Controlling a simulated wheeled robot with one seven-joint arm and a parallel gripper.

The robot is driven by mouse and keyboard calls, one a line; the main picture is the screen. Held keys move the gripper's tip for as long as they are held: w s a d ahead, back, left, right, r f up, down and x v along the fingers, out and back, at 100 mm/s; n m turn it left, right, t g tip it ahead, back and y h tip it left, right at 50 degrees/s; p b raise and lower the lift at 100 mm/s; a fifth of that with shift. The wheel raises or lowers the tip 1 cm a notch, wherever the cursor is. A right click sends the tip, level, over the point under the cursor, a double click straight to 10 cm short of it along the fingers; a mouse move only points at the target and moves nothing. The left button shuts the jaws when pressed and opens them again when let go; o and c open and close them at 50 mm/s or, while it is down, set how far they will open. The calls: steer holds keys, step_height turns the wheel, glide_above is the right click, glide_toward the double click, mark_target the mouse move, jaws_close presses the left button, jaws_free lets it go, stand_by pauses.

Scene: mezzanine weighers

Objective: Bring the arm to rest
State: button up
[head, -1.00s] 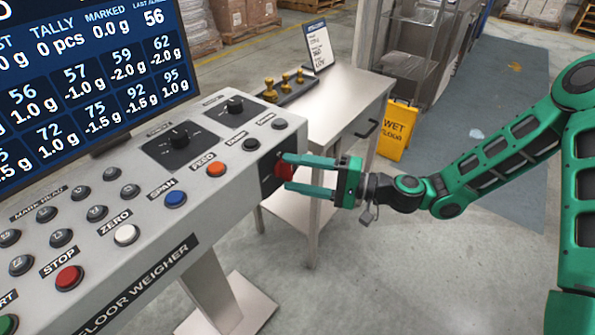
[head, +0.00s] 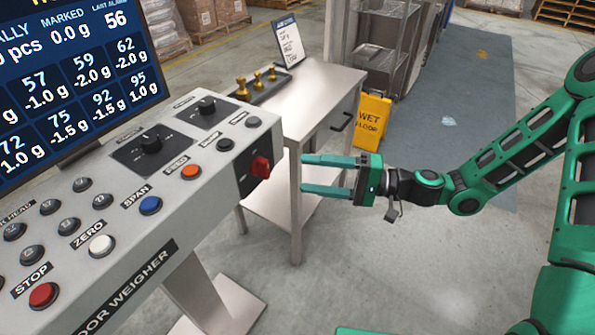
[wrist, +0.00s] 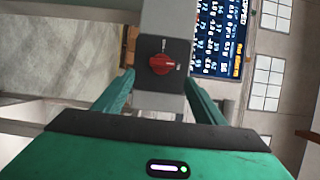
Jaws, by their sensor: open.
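My gripper (head: 303,175) is green, with its two fingers apart and nothing between them. In the head view it points left at the end of my green arm, a short gap to the right of a red rotary knob (head: 261,167). The knob sits on a dark plate on the right end of the floor weigher console (head: 190,205). In the wrist view the red knob (wrist: 162,64) lies ahead, beyond and between the open fingers (wrist: 158,88). The fingers do not touch it.
A steel side table (head: 320,95) with brass weights (head: 257,82) stands behind the gripper. A yellow wet floor sign (head: 372,120) stands beyond it. The weigher's screen (head: 75,75) rises at the left.

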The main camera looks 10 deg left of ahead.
steer(key=shift+d, duration=0.5)
steer(key=s+d+f+n+g+h, duration=0.2)
steer(key=s+d+f+n+h, duration=0.15)
steer(key=d+f+h, duration=0.4)
steer(key=s+d+r+m+t+h, duration=0.15)
steer(key=d+h, duration=0.35)
steer(key=d, duration=1.1)
steer(key=s+d+r+m+h, duration=0.2)
steer(key=s+d+r+m, duration=0.2)
steer(key=s+d+r, duration=0.2)
steer(key=s+d+r+m+h, duration=0.3)
steer(key=s+d+r, duration=0.4)
steer(key=s+d, duration=0.3)
steer(key=d+m, duration=0.1)
steer(key=d, duration=0.3)
steer(key=shift+s+d+r, duration=0.15)
steer(key=shift+s+d, duration=0.2)
steer(key=shift+d, duration=0.05)
